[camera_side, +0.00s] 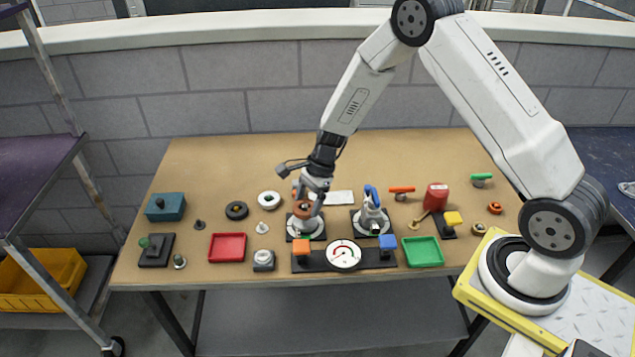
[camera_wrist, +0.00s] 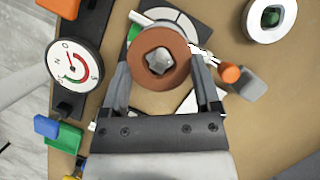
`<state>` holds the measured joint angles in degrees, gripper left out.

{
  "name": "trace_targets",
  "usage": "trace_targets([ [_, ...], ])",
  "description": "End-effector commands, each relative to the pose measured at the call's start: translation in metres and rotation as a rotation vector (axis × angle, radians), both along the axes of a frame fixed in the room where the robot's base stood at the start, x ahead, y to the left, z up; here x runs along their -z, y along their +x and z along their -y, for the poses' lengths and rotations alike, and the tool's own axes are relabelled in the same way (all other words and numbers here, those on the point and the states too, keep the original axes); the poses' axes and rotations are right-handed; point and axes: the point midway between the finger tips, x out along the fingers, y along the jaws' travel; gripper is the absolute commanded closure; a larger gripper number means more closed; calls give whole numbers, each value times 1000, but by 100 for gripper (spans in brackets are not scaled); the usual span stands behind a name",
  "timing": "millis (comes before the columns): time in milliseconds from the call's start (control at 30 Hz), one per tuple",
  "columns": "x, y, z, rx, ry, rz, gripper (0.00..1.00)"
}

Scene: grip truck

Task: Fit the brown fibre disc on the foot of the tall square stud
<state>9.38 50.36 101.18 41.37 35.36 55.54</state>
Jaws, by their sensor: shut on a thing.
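My gripper (camera_side: 310,198) is shut on the brown fibre disc (camera_side: 302,211), above a white round base (camera_side: 306,229) on a dark plate. In the wrist view the disc (camera_wrist: 137,60) lies between the fingers of my gripper (camera_wrist: 163,65). The grey metal end of the square stud (camera_wrist: 158,62) shows inside the disc's hole, roughly centred. The disc hides most of the stud. I cannot tell how far the disc is around it. The disc is apart from the white base in the side view.
A clamp with a blue handle (camera_side: 371,197) stands close on the right. A dial gauge (camera_side: 343,255) with orange and blue blocks lies in front. A white ring (camera_side: 269,200) and a red tray (camera_side: 228,247) are to the left, a green tray (camera_side: 422,252) to the right.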

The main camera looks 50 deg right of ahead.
Motion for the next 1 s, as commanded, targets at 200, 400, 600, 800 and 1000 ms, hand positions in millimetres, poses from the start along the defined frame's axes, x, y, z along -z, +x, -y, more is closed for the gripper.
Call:
trace_targets([
  [200,5,0,0,0,0,1,77],
  [400,9,0,0,2,0,-1,77],
  [600,12,0,0,1,0,0,77],
  [800,12,0,0,1,0,1,77],
  [1000,12,0,0,1,0,1,77],
])
